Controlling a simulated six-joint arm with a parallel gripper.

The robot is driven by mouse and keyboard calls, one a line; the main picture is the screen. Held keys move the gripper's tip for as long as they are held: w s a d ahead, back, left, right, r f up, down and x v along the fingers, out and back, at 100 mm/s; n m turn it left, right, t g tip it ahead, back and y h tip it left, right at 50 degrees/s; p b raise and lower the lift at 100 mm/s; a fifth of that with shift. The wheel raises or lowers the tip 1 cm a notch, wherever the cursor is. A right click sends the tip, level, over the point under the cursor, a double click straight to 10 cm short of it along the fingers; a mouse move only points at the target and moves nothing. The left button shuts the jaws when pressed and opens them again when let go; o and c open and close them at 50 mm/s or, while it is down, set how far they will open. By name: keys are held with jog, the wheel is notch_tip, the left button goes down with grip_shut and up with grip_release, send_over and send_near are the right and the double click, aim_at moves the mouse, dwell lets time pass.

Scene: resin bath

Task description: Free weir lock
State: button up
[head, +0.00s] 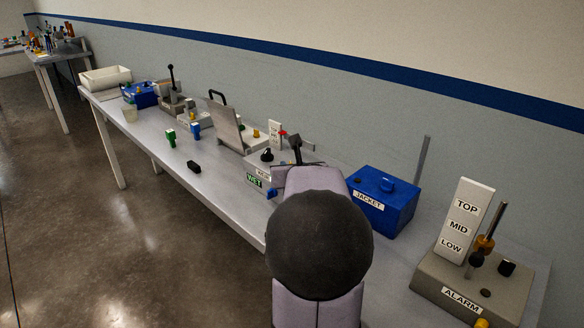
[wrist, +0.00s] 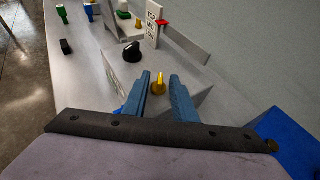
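No label in view reads weir lock, so I cannot tell for sure which part it is. In the wrist view, a small yellow pointed knob (wrist: 158,86) stands on a grey box (wrist: 120,73). My gripper (wrist: 160,77) has its two blue fingers apart, one on each side of the yellow knob, with gaps visible. I cannot tell how far above the box the fingertips are. A black round knob (wrist: 131,52) sits on the same box beyond the fingers. In the head view my arm hides the yellow knob and most of the gripper.
A white TOP/MID/LOW gauge (head: 275,135) with a red pointer stands behind the box. A tilted grey plate (head: 227,126) stands left of it. A blue JACKET box (head: 384,200) and an ALARM unit (head: 470,290) are to the right.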

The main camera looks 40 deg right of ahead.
grip_shut()
jog(key=shift+s+d+r+n+y+p, duration=0.1)
jog(key=shift+n+y+p, duration=0.3)
jog(key=shift+p, duration=0.7)
jog(key=shift+d+n+t+y+p, duration=0.1)
jog(key=shift+n+t+y+p, duration=0.35)
jog(key=shift+p, duration=0.5)
jog(key=n+t+y+p, duration=0.1)
jog(key=p, duration=0.2)
jog(key=shift+s+d+n+y, duration=0.1)
jog(key=shift+d+n+y, duration=0.05)
jog(key=shift+n+y, duration=0.2)
jog(key=n+y+p, duration=0.2)
jog(key=n+t+y+p, duration=0.1)
jog(key=y, duration=0.1)
jog(key=shift+d+n+p, duration=0.2)
jog(key=shift+n+p, duration=0.2)
jog(key=shift+y, duration=0.4)
